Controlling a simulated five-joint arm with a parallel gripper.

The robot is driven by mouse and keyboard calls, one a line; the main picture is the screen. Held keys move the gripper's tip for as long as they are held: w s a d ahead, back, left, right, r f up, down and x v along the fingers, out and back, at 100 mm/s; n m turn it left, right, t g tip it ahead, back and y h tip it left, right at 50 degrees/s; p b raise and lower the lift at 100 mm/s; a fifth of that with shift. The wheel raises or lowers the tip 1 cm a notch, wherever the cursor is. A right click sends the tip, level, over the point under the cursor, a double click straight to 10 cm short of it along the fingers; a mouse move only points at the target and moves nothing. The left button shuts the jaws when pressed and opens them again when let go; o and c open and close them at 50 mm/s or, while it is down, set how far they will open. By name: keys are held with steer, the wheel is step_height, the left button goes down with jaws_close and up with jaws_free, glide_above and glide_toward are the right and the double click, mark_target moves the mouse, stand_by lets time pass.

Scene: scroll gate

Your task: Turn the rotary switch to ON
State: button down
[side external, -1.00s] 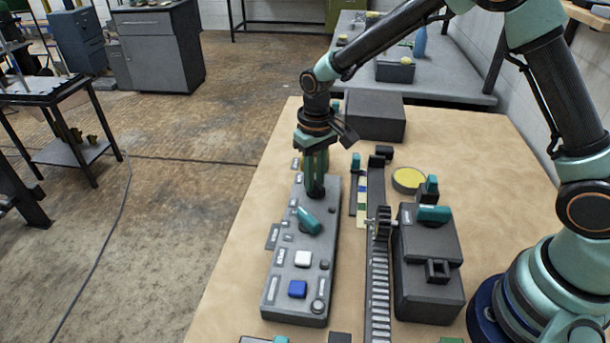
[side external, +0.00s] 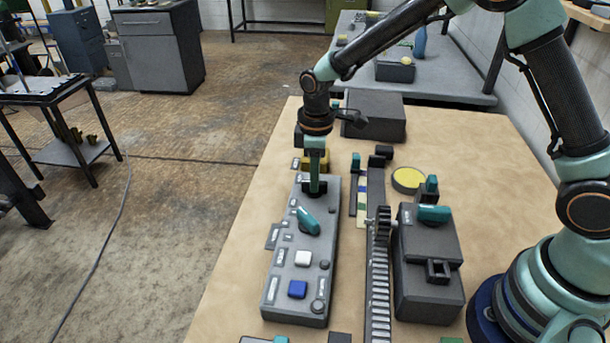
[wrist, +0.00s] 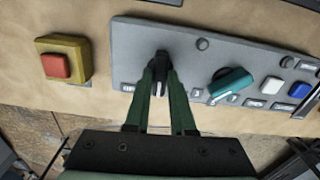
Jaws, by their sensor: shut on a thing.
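The grey control panel (side external: 282,262) lies on the table, with its long side running away from the side camera. My gripper (side external: 315,187) points straight down at the far end of the panel. In the wrist view, my gripper's green fingers (wrist: 161,78) are closed on a black rotary switch (wrist: 160,59), one finger on each side. The fingers hide much of the switch, and I cannot read the labels beside it. A teal lever knob (side external: 308,221) sits nearer on the same panel, apart from my gripper, and also shows in the wrist view (wrist: 231,84).
The panel also has a white button (side external: 303,258) and a blue button (side external: 297,289). A yellow box with a red button (wrist: 62,62) stands just beyond the panel's far end. A toothed rack (side external: 379,285) and a dark box (side external: 430,285) stand to the right.

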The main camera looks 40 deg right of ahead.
steer(key=n, duration=0.4)
steer(key=shift+r+n, duration=0.1)
steer(key=shift+n, duration=2.1)
steer(key=c, duration=0.8)
jaws_free()
steer(key=shift+o, duration=0.2)
step_height(320, 180, up, 12)
